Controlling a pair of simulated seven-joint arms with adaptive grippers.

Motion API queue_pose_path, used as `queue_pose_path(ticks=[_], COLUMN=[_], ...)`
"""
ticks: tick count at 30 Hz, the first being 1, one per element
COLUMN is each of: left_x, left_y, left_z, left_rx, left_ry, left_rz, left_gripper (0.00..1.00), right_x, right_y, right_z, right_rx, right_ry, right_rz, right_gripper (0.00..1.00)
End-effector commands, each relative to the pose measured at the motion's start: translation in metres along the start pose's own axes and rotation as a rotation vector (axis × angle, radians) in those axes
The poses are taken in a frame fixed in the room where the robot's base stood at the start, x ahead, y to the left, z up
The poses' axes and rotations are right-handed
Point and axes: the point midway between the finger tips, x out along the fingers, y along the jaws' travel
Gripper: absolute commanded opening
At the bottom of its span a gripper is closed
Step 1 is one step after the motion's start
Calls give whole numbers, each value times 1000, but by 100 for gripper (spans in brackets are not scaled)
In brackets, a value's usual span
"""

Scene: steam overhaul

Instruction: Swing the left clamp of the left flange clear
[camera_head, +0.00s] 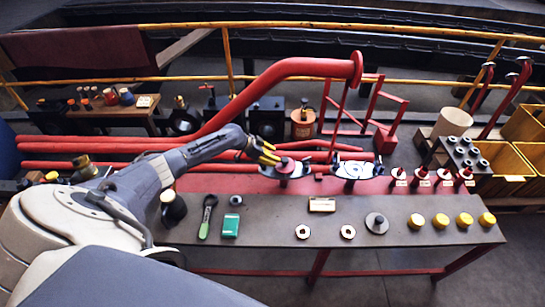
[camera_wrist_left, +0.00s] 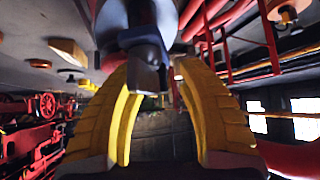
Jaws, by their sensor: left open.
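The left clamp is mostly hidden in the head view. My right gripper is not in view.
A second flange (camera_head: 356,168) stands to the right. A thick red pipe (camera_head: 285,72) rises behind the left flange. The bench (camera_head: 270,250) carries a green box (camera_head: 231,226), a dark green-handled tool (camera_head: 207,217), rings and several yellow caps (camera_head: 441,220). Its front middle is mostly clear.

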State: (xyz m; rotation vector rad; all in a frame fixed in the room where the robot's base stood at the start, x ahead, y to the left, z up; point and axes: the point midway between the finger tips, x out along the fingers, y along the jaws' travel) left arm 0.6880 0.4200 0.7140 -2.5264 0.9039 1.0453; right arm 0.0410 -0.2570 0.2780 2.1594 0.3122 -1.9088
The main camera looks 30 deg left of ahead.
Motion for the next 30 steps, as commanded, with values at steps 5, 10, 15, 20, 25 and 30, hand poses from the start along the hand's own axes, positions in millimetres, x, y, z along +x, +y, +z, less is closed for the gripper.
queue_pose_path(ticks=[5, 10, 15, 20, 25, 30], left_x=[0, 0, 0, 0, 0, 0], left_y=[0, 0, 0, 0, -3, -5], left_z=[0, 0, 1, 2, 4, 3], left_rx=[0, 0, 0, -18, -68, -94], left_ry=[0, -1, -1, -5, -8, -4], left_rz=[0, 0, 0, -18, -67, -94], left_gripper=[20, 0, 0, 0, 0, 0], right_x=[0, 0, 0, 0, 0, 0], right_y=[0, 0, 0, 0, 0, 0], right_z=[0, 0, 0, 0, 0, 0], right_rx=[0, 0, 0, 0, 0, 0], right_ry=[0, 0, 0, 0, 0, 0], right_rz=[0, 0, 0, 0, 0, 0], right_gripper=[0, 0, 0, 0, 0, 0])
